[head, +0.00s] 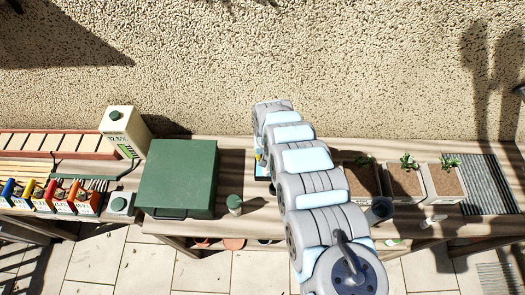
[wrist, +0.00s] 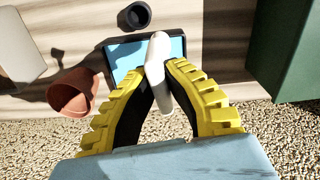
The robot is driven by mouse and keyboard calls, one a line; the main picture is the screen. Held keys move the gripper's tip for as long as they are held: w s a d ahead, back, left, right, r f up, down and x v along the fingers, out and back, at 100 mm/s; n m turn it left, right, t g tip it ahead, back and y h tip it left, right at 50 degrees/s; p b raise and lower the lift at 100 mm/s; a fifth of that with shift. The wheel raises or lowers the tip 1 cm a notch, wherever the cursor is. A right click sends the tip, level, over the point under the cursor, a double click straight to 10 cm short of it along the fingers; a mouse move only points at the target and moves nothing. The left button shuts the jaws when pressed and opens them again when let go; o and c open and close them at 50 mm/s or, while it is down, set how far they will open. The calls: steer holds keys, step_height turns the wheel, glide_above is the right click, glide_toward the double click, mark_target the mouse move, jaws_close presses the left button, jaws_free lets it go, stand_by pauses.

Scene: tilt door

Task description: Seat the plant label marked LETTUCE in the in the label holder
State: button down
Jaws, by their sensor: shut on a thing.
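In the wrist view my gripper (wrist: 158,75), with its yellow ridged fingers, is shut on a white, round-ended piece (wrist: 158,50). It looks like the plant label, but no lettering shows, so I cannot confirm LETTUCE. The piece sticks out past the fingertips on both sides, in front of a black-framed blue panel (wrist: 127,55). I cannot tell whether it touches the panel. I cannot make out a label holder for certain.
Planters with seedlings (head: 405,182) and a dark cup (head: 379,210) are to the right. A terracotta pot (wrist: 72,92) and a dark pot (wrist: 135,15) sit near the panel.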

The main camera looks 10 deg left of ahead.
steer(key=shift+m, duration=0.8)
steer(key=shift+s+d+f+p, duration=0.15)
steer(key=shift+s+d, duration=0.25)
steer(key=shift+d, duration=0.3)
steer(key=shift+s+d+p, duration=0.1)
steer(key=shift+s+d, duration=0.3)
steer(key=shift+d, duration=0.3)
steer(key=shift+s+d+f+p, duration=0.15)
steer(key=shift+s+d, duration=0.25)
steer(key=shift+d, duration=0.3)
steer(key=shift+s+f+b, duration=0.1)
steer(key=shift+f+b, duration=2.15)
steer(key=shift+f, duration=0.6)
steer(key=shift+f+b, duration=1.45)
steer(key=shift+f, duration=0.7)
steer(key=c, duration=1.2)
jaws_free()
steer(key=shift+o, duration=0.2)
steer(key=shift+r, duration=0.1)
step_height(320, 180, up, 12)
